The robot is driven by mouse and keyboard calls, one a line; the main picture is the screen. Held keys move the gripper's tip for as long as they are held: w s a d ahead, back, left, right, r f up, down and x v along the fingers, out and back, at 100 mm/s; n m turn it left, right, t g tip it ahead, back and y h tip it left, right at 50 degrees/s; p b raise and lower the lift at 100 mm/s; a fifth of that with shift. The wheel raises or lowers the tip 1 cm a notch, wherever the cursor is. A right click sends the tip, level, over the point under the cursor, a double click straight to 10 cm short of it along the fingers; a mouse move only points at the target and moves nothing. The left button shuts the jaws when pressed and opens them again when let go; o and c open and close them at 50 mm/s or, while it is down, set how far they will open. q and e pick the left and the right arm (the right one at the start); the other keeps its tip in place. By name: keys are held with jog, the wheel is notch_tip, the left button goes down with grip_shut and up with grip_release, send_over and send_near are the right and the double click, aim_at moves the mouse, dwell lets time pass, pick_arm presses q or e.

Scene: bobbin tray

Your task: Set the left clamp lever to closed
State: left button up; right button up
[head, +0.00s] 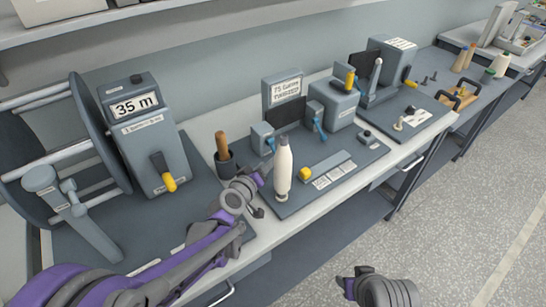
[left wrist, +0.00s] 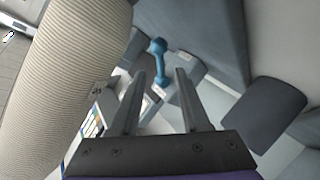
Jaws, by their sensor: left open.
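The left clamp lever (head: 269,144) is a small blue handle on a grey block (head: 260,136) behind the white bobbin. In the left wrist view the blue lever (left wrist: 158,62) shows beyond the fingertips, roughly between them, and apart from them. I cannot tell its setting for sure. My left gripper (head: 260,196) is open and empty, to the left of the white bobbin and short of the lever. Its two fingers also show in the left wrist view (left wrist: 161,75). My right gripper (head: 350,281) is at the bottom of the head view, away from the bench; its jaws are unclear.
The white bobbin (head: 283,172) stands upright close beside my left gripper. A dark cup (head: 225,165) with a wooden handle stands behind it. A second blue lever (head: 319,127) is on the grey box (head: 333,104) to the right.

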pick_arm(q)
jog(key=x, duration=0.5)
jog(key=shift+w+d+f, duration=0.1)
jog(key=shift+w, duration=0.25)
grip_shut()
dwell(1.1)
